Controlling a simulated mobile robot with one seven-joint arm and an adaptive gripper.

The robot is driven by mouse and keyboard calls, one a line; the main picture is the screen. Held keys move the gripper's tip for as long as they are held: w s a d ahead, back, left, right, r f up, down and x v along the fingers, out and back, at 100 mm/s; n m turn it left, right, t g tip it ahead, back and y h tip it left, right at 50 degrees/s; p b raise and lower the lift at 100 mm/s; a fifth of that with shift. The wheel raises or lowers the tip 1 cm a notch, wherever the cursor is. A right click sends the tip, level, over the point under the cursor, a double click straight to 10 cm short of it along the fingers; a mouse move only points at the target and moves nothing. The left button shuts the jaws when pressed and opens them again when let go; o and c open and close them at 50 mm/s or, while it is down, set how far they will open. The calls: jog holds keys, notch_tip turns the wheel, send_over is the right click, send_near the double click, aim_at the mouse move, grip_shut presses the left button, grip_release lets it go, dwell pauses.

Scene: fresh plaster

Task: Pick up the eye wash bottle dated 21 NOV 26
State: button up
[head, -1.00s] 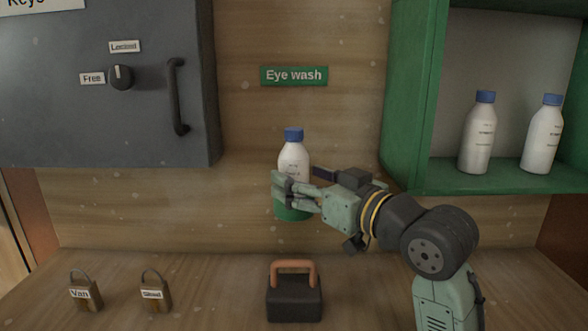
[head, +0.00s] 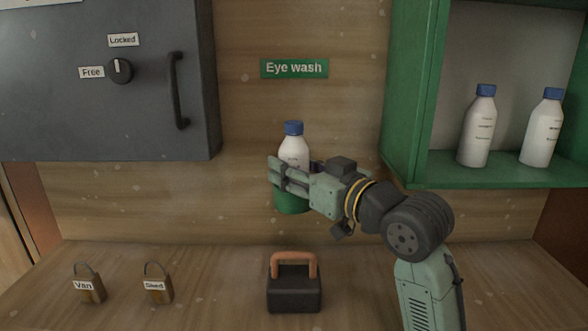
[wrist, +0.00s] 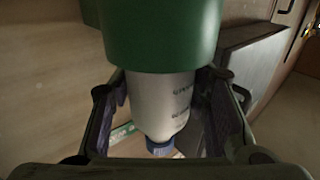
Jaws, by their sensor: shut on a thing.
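A white bottle with a blue cap (head: 293,128) stands upright in a green cup holder (head: 292,199) on the wooden wall under the "Eye wash" sign. My gripper (head: 279,172) is shut on this bottle, its fingers around the body just above the holder. In the wrist view the bottle (wrist: 160,105) appears upside down between my fingers, its base hidden inside the green holder (wrist: 160,35). Its print is too blurred to read. Two similar bottles, a left one (head: 478,130) and a right one (head: 542,132), stand in the green cabinet; their dates are not legible.
The green cabinet (head: 406,100) is at right, a grey key cabinet (head: 90,120) with knob and handle at left. On the bench are two padlocks, "Van" (head: 88,289) and "Shed" (head: 157,291), and a black block with an orange handle (head: 293,291).

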jog(key=c, duration=0.6)
